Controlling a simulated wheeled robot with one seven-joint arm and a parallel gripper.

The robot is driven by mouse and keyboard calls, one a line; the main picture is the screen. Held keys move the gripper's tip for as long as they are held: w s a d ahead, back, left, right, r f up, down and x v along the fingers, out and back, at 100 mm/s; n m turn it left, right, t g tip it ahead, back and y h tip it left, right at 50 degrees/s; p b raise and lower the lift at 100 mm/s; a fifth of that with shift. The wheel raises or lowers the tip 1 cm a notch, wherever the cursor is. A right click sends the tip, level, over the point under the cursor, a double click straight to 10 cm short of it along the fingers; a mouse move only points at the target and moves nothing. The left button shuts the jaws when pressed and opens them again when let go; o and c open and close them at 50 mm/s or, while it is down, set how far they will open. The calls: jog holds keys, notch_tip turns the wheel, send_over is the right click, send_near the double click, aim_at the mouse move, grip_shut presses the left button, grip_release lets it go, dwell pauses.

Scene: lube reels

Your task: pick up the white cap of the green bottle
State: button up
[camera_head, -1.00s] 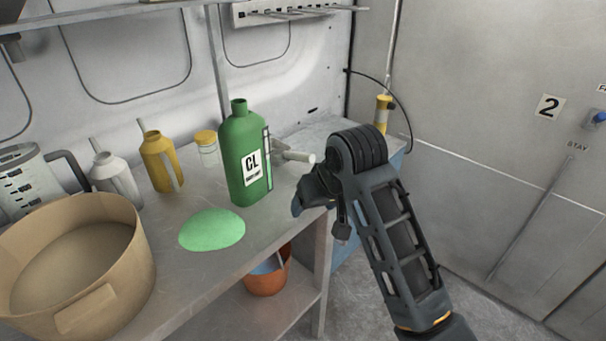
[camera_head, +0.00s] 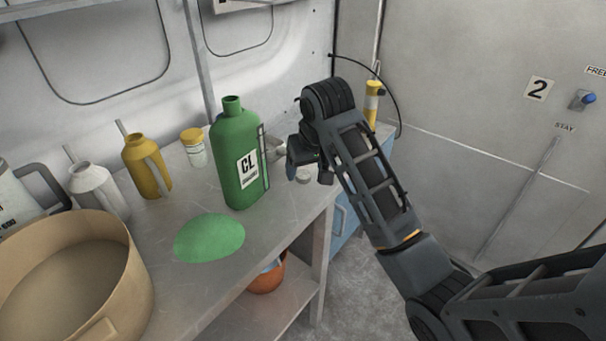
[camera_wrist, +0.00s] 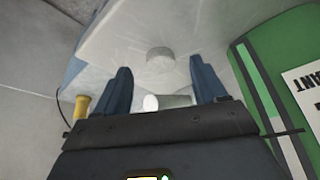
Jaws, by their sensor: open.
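The green bottle (camera_head: 238,158), labelled CL, stands upright and uncapped on the metal bench in the head view. The small white cap (camera_head: 303,178) lies on the bench right of the bottle, near the bench's right edge. My gripper (camera_head: 307,166) is open just above and behind the cap. In the wrist view the cap (camera_wrist: 160,60) shows as a pale disc between the two blue fingertips (camera_wrist: 160,72), not gripped. The bottle (camera_wrist: 275,75) is close by on the right there, its label upside down.
A pale cylindrical object (camera_wrist: 168,101) lies on the bench near the cap. A green puddle (camera_head: 209,237) is in front of the bottle. A tan tub (camera_head: 75,260), yellow can (camera_head: 147,165), white can (camera_head: 97,185) and yellow-lidded jar (camera_head: 194,148) stand left.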

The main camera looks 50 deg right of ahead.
aim_at(303, 176)
jog(key=shift+x, duration=1.2)
jog(key=c, duration=1.1)
jog(key=shift+r, duration=0.1)
